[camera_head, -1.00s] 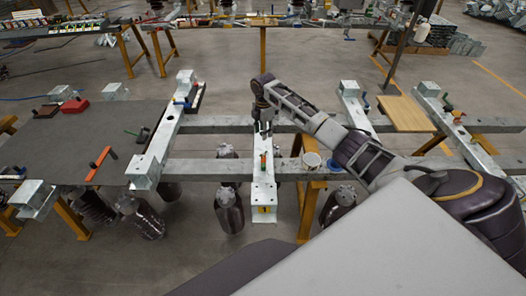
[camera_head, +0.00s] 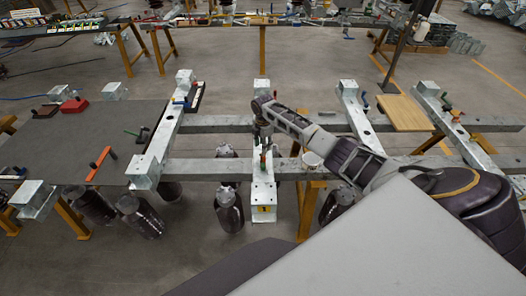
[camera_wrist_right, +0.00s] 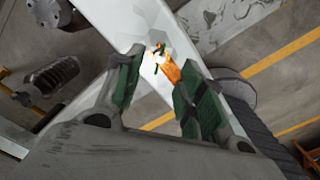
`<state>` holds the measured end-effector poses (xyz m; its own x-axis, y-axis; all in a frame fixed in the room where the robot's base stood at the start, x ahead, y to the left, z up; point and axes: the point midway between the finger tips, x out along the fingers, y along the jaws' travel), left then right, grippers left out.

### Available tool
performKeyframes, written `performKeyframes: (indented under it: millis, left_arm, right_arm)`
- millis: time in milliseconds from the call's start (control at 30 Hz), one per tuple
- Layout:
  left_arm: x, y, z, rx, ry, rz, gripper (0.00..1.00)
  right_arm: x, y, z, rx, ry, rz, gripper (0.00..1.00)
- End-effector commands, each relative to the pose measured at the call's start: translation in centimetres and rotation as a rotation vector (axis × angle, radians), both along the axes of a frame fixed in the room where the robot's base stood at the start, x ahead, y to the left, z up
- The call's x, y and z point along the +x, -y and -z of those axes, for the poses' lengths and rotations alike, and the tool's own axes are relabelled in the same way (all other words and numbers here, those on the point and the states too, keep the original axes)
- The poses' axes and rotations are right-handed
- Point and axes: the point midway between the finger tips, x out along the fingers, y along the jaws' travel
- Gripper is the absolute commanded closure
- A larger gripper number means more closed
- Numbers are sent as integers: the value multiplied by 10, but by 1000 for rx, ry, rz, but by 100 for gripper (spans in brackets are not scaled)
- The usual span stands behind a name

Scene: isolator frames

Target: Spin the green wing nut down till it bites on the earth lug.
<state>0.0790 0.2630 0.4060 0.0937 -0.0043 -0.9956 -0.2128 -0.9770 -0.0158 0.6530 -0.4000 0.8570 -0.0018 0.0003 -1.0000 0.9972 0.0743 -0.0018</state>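My right gripper (camera_head: 267,146) is over the near part of the middle galvanised crossbeam (camera_head: 263,193). In the right wrist view its two green-padded fingers (camera_wrist_right: 163,64) are apart. An orange upright piece (camera_wrist_right: 172,71) shows between and beyond them on the pale beam, with a small bright and dark fitting beside it. The orange piece also shows in the head view (camera_head: 263,158). I cannot tell the green wing nut apart from the green finger pads, nor make out the earth lug clearly. My left gripper is out of view.
Two long grey rails (camera_head: 215,170) run under the crossbeams. Other crossbeams (camera_head: 360,112) with small coloured fittings stand to the right. A grey mat-topped table (camera_head: 70,145) is on the left, with a red box (camera_head: 75,105). A wooden board (camera_head: 405,114) lies at right.

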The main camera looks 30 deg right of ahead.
Motion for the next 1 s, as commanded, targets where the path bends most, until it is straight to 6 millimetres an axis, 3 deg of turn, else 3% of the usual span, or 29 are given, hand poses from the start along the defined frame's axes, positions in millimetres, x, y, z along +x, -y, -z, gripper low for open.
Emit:
performKeyframes:
  millis: [500, 967, 1000]
  left_arm:
    - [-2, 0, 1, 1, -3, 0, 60]
    - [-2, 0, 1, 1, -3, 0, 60]
    - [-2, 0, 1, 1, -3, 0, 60]
  right_arm:
    - [1, -1, 44, 0, 0, -1, 61]
    - [1, 0, 49, -1, 1, -1, 61]
    - [0, 0, 49, 0, 1, -1, 66]
